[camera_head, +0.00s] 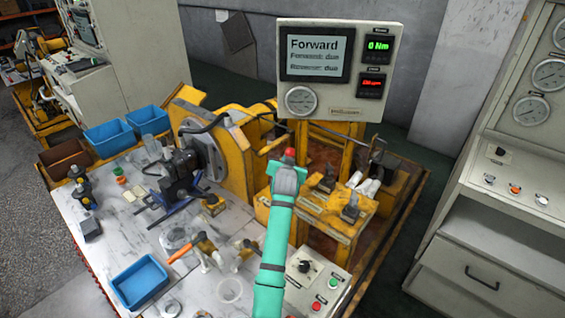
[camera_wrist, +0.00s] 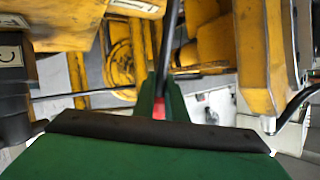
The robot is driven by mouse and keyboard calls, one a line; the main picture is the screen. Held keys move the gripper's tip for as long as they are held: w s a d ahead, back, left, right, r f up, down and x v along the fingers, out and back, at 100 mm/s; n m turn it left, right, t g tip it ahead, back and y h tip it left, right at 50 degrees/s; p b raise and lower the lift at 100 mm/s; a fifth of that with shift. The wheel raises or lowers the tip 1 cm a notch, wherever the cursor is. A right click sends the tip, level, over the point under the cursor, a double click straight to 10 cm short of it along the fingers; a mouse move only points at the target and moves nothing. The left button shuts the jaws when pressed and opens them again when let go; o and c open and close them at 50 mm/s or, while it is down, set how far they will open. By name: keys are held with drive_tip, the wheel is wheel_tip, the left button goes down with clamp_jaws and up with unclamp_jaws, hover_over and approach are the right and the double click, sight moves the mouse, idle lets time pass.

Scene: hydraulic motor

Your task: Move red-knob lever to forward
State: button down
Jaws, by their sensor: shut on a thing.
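The red-knob lever shows its red knob (camera_head: 291,153) at the tip of my gripper (camera_head: 288,168) in the head view, in front of the yellow machine. In the wrist view, the lever's black rod (camera_wrist: 168,45) runs down from the top edge to my gripper (camera_wrist: 159,92). A bit of the red knob (camera_wrist: 158,107) shows between the green fingers. The display (camera_head: 317,54) reads "Forward", with "Forward: due" and "Reverse: due" below.
A yellow machine frame (camera_head: 236,160) stands close to my gripper's left. A yellow bench part (camera_head: 335,225) with fittings is to the right. The marble-look table (camera_head: 130,225) holds blue bins (camera_head: 139,282) and loose parts. A grey cabinet (camera_head: 470,255) stands far right.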

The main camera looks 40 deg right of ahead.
drive_tip(key=c, duration=1.8)
unclamp_jaws()
drive_tip(key=shift+d+f, duration=0.1)
drive_tip(key=shift+d, duration=0.05)
drive_tip(key=shift+a, duration=0.2)
drive_tip(key=shift+s+a+r, duration=0.15)
drive_tip(key=shift+s+r, duration=0.05)
drive_tip(key=shift+s, duration=0.05)
drive_tip(key=v, duration=1)
